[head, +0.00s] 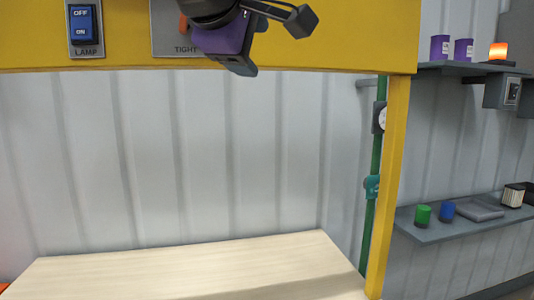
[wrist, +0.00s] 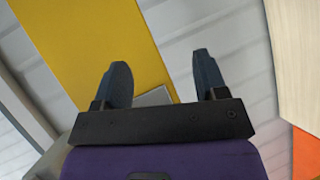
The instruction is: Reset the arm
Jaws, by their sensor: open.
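My arm's purple and black end hangs at the top middle of the head view, in front of the yellow beam (head: 130,52). In the wrist view my gripper (wrist: 162,82) has its two dark fingers spread wide apart, with nothing between them. Behind the fingers are the yellow beam (wrist: 85,35) and a grey plate (wrist: 153,97). My fingertips cannot be made out clearly there.
A blue lamp switch (head: 83,25) sits on the beam at left. Below is a bare pale wooden table (head: 200,265). A yellow post (head: 390,180) and green pipe (head: 371,220) stand at right, beside shelves (head: 450,230) with small cups and boxes.

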